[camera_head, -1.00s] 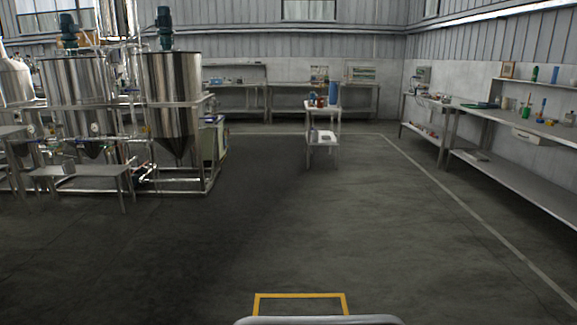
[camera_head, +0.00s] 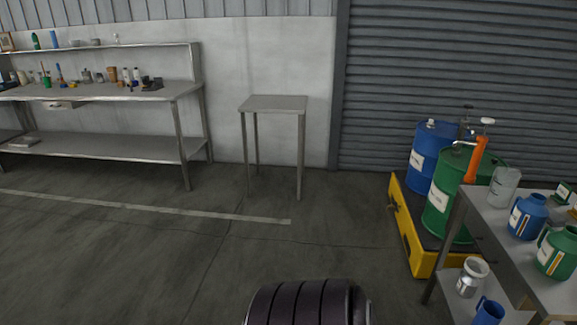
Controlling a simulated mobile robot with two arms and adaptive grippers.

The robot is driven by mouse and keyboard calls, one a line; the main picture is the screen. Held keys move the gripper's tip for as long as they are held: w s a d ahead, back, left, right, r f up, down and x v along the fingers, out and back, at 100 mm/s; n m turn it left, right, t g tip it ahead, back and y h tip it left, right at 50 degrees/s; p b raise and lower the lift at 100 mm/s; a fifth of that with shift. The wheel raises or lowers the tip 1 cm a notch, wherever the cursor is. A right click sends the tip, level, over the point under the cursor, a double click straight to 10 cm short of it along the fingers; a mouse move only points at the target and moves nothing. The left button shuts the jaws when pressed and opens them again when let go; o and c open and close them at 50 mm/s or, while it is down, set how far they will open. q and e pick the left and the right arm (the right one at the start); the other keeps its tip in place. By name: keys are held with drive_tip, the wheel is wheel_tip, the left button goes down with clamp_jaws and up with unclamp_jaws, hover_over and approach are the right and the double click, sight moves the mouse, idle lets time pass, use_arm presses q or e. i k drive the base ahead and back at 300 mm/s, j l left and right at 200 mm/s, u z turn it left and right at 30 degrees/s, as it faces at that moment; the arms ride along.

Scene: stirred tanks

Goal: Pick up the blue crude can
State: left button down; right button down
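A blue can with a handle and a pale label (camera_head: 528,216) stands on the top of a grey metal table (camera_head: 468,206) at the right. A second blue vessel (camera_head: 489,312) stands on the lower shelf of that table, partly cut off by the bottom edge. I cannot read the labels to tell which one is the crude can. Neither of my grippers shows in the view.
A green can (camera_head: 557,252) and a grey container (camera_head: 503,187) stand near the blue can. Blue (camera_head: 428,150) and green (camera_head: 444,195) drums stand on a yellow platform (camera_head: 424,262). A small bare table (camera_head: 274,104) and long workbench (camera_head: 100,92) line the wall. Middle floor is clear.

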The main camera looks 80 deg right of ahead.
sight(529, 215)
drive_tip(key=z, duration=4.05)
